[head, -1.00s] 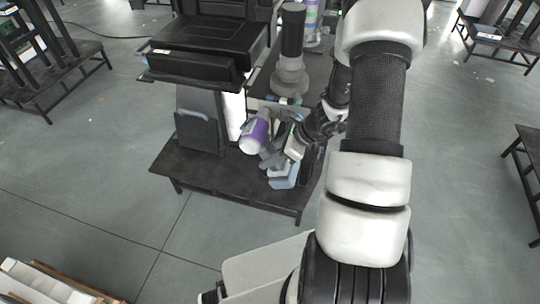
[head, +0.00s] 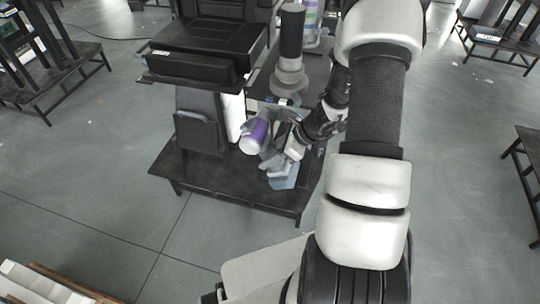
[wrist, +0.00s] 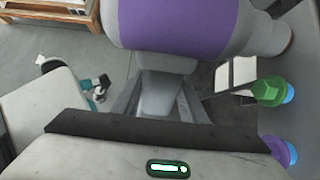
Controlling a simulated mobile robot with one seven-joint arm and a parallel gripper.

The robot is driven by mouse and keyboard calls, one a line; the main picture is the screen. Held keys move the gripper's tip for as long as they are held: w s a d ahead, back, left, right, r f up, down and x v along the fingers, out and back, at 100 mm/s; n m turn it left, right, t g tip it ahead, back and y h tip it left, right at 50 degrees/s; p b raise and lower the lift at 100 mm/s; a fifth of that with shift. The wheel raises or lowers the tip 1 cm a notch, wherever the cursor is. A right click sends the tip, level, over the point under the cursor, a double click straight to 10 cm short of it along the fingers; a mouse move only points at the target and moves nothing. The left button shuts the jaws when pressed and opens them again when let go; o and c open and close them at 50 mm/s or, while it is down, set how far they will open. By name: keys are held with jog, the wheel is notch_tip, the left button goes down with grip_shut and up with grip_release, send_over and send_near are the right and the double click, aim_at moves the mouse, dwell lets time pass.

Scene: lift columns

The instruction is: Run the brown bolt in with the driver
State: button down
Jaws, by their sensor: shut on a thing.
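The driver has a purple and pale grey body (head: 253,136) and a blue-grey base (head: 284,181). In the wrist view its purple-banded barrel (wrist: 175,22) crosses the top, pointing right. My gripper (wrist: 160,100) is shut on the driver's grey handle (wrist: 158,84); in the head view my gripper (head: 284,153) is at the lower part of the lift column stand. A dull brownish round piece (wrist: 284,38) shows at the barrel's right end; I cannot tell whether it is the brown bolt or the driver's nose. In the head view no bolt can be made out.
In the wrist view a green bolt-like piece (wrist: 268,91) and a purple one (wrist: 278,151) stick out of a grey surface at right. A dark platform (head: 235,186) lies under the driver. A black box-like top (head: 208,45) stands at left. Open floor lies in front.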

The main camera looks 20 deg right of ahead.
jog(key=shift+s+a+b, duration=0.75)
jog(key=shift+s, duration=0.2)
jog(key=shift+s+a+b, duration=0.7)
jog(key=shift+s, duration=0.25)
jog(key=shift+r, duration=0.1)
jog(key=shift+s, duration=0.1)
jog(key=shift+s+a+b, duration=0.6)
jog(key=shift+s, duration=0.2)
jog(key=shift+s+a+b, duration=0.6)
jog(key=shift+s, duration=0.2)
